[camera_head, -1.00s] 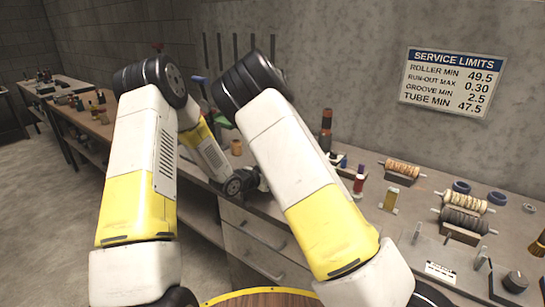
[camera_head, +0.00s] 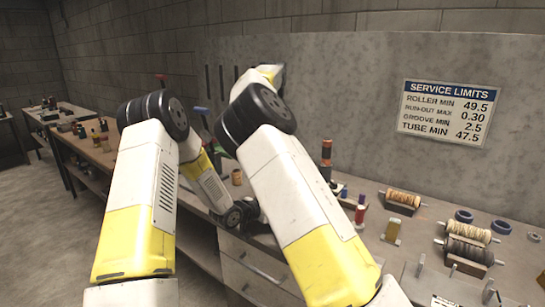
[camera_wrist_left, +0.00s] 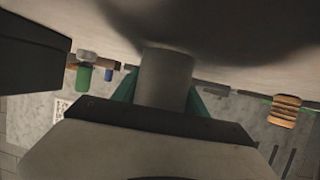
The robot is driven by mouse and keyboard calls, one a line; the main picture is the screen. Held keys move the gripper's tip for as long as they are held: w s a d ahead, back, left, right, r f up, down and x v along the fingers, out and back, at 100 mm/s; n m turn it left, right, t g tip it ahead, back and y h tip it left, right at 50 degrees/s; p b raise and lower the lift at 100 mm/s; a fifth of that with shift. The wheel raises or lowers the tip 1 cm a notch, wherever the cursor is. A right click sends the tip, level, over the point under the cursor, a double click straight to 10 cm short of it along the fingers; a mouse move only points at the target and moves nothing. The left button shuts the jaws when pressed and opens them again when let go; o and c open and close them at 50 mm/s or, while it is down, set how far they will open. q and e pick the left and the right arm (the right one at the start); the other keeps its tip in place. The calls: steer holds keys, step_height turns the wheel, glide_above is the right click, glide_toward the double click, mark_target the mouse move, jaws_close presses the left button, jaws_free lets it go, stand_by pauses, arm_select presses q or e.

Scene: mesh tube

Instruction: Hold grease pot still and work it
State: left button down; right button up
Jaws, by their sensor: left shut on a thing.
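In the left wrist view a plain grey cylinder (camera_wrist_left: 165,78) stands in the middle, with green pieces at both sides of it. I cannot tell for sure whether it is the grease pot. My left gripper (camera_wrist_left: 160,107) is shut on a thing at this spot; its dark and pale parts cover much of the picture. In the head view the left arm reaches down to the bench, and its gripper is hidden behind my right arm. My right arm is raised and bent; its gripper is out of view. No grease pot shows clearly in the head view.
A service limits sign (camera_head: 445,113) hangs on the wall. Drawers (camera_head: 255,265) are below the bench.

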arm_select(q)
steer(key=c, duration=0.5)
jaws_free()
